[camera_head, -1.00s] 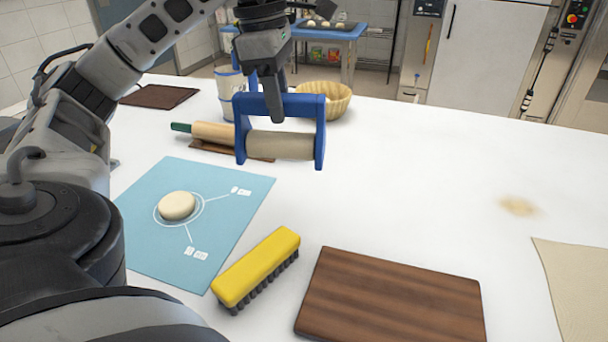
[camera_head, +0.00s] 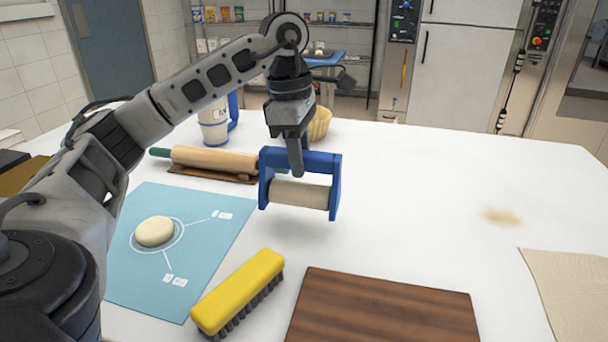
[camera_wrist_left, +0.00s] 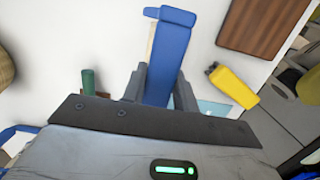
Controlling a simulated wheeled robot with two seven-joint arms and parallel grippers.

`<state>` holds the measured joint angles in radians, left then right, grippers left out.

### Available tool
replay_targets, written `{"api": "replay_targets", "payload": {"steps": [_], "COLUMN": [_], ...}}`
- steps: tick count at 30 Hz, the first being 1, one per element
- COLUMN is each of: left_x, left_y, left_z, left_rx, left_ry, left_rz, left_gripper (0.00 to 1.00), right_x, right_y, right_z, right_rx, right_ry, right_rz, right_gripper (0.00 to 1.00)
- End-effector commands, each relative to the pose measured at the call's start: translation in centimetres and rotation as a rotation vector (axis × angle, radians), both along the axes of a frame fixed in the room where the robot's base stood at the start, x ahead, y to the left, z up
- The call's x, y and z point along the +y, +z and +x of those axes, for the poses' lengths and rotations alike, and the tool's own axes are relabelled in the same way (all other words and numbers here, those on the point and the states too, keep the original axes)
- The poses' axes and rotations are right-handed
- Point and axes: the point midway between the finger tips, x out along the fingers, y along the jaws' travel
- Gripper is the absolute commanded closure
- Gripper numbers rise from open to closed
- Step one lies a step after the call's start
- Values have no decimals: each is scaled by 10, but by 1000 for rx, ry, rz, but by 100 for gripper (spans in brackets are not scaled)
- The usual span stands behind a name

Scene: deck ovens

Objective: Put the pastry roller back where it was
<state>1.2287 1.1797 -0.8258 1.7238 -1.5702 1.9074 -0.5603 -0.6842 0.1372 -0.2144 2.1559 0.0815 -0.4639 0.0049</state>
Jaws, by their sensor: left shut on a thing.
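The pastry roller has a blue frame and a pale cylinder (camera_head: 299,194). My left gripper (camera_head: 296,158) is shut on the top bar of its frame and holds it upright, roller side down, over the white table. In the left wrist view the blue frame (camera_wrist_left: 170,50) runs between my fingers (camera_wrist_left: 160,88). From these views I cannot tell whether the roller touches the table. My right gripper is in neither view.
A wooden rolling pin (camera_head: 215,160) lies behind the roller. A blue mat (camera_head: 210,240) with dough (camera_head: 155,231), a yellow brush (camera_head: 238,292) and a brown board (camera_head: 385,308) lie in front. A wicker basket (camera_head: 320,122) stands behind. The table's right middle is mostly clear.

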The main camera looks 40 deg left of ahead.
Motion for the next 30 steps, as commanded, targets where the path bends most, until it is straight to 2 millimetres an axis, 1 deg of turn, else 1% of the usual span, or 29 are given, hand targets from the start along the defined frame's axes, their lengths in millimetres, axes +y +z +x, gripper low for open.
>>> {"api": "replay_targets", "payload": {"steps": [2,5,7,10,23,24,26,30], "left_x": [-1,-1,0,-1,-1,-1,-1,-1], "left_y": [-4,-15,-28,-39,-46,-46,-46,-46], "left_z": [3,11,9,9,9,9,9,9], "left_rx": [1,2,3,0,-1,0,0,0], "left_ry": [-1,0,2,0,0,0,0,0], "left_rz": [0,0,2,1,0,0,1,1], "left_gripper": [98,98,98,98,98,66,49,49], "right_x": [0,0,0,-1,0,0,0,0], "right_y": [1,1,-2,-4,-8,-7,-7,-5], "right_z": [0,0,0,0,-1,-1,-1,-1], "right_rx": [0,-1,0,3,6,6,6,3], "right_ry": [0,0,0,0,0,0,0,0], "right_rz": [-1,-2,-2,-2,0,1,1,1], "right_gripper": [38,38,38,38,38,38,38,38]}}
